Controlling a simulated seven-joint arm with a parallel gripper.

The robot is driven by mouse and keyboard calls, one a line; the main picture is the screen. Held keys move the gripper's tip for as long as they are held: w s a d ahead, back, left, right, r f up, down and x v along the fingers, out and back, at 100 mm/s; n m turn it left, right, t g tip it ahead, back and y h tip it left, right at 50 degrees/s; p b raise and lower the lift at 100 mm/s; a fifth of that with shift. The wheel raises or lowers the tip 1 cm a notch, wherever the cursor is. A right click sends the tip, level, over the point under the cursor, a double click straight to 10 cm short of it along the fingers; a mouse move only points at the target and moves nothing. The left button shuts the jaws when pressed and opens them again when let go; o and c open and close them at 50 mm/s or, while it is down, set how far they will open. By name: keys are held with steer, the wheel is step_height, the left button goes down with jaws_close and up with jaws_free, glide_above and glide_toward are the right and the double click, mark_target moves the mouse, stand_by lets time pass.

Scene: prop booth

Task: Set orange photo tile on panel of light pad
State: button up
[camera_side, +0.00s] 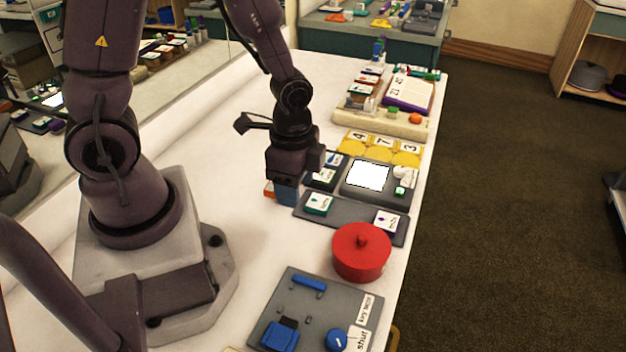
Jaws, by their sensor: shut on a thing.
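The light pad (353,200) is a dark grey block with a bright white lit panel (368,176), right of my gripper. The panel looks bare. My gripper (286,195) points down low over the white table, left of the pad and apart from it. It is shut on the orange photo tile (269,188), of which only a small orange edge shows at the left of the blue fingertip area. The rest of the tile is hidden by the gripper, and I cannot tell whether it touches the table.
A grey tray (350,220) with green and purple tiles lies in front of the pad. A red lidded pot (361,252) and a grey board (322,315) with blue parts stand nearer. Yellow number pieces (380,147) lie behind the pad. The table's right edge is close.

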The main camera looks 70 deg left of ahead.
glide_toward(378, 178)
steer(key=shift+n, duration=0.3)
steer(key=s+d+f, duration=0.1)
steer(key=s, duration=0.3)
steer(key=s+d+f, duration=0.1)
steer(key=s, duration=0.2)
steer(key=shift+s+d+f, duration=0.1)
steer(key=shift+d+f, duration=0.2)
steer(key=shift+f, duration=0.05)
steer(key=w, duration=0.1)
steer(key=w+a, duration=0.1)
steer(key=w, duration=0.2)
steer(key=shift+a+f, duration=0.25)
steer(key=shift+a, duration=0.15)
steer(key=w, duration=0.1)
steer(key=w+r, duration=0.1)
steer(key=w+a, duration=0.1)
steer(key=shift+w+r+m, duration=0.15)
steer(key=shift+r+m, duration=0.15)
steer(key=shift+m, duration=0.1)
steer(key=shift+f, duration=2.75)
steer(key=o, duration=1)
step_height(378, 178, up, 13)
